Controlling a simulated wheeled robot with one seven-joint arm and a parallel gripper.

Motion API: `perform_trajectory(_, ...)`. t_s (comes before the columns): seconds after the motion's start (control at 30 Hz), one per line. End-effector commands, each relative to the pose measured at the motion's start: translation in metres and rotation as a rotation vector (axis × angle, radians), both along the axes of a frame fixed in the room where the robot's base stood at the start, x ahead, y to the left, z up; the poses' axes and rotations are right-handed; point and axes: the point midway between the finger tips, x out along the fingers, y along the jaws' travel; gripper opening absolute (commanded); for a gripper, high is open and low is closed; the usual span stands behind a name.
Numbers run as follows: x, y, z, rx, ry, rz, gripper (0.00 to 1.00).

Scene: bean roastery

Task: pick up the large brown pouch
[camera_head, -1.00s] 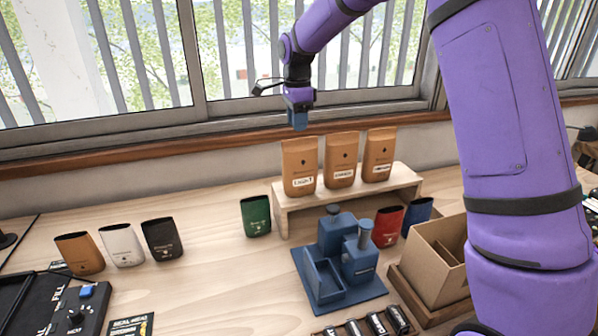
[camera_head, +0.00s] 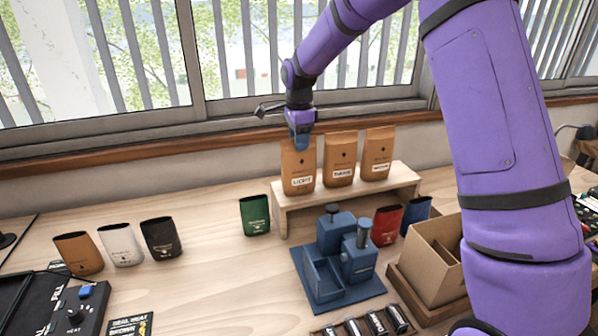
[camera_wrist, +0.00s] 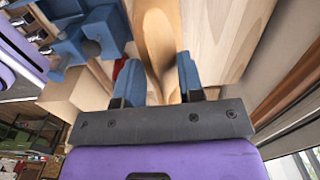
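Three large brown pouches with white labels stand upright side by side on a wooden riser: the left one (camera_head: 298,172), the middle one (camera_head: 340,160) and the right one (camera_head: 377,155). My gripper (camera_head: 301,142) is at the top of the left pouch, and its blue fingertips overlap the pouch's upper edge in the head view. In the wrist view my gripper (camera_wrist: 158,82) has its two fingers spread, with a brown pouch (camera_wrist: 157,35) between and beyond them. I see gaps beside the pouch, so the fingers look open around its top.
The wooden riser (camera_head: 285,222) stands near the window wall. A green pouch (camera_head: 254,215), a blue press-like device (camera_head: 340,260), a red pouch (camera_head: 386,225) and a cardboard box (camera_head: 435,270) are in front. A small brown pouch (camera_head: 78,253) stands left with white and black ones.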

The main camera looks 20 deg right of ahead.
Motion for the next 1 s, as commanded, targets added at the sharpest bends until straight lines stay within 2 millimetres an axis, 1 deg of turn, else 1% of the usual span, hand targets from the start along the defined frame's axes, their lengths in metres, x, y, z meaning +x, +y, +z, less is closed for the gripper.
perform_trajectory(0.2, 0.000, 0.000, -0.002, 0.000, 0.000, 0.000, 0.35)
perform_trajectory(0.27, 0.000, 0.000, -0.002, 0.000, 0.000, 0.000, 0.21)
perform_trajectory(0.3, 0.000, 0.000, -0.002, 0.000, 0.000, 0.000, 0.12)
perform_trajectory(0.37, 0.000, 0.000, -0.002, 0.000, 0.000, 0.000, 0.00)
perform_trajectory(0.8, 0.000, 0.000, 0.000, 0.000, -0.001, 0.000, 0.00)
perform_trajectory(0.87, 0.000, 0.000, 0.004, 0.000, -0.002, 0.000, 0.00)
perform_trajectory(0.97, 0.001, 0.000, 0.018, 0.000, -0.003, 0.000, 0.00)
perform_trajectory(1.0, 0.001, 0.000, 0.025, 0.000, -0.004, 0.000, 0.00)
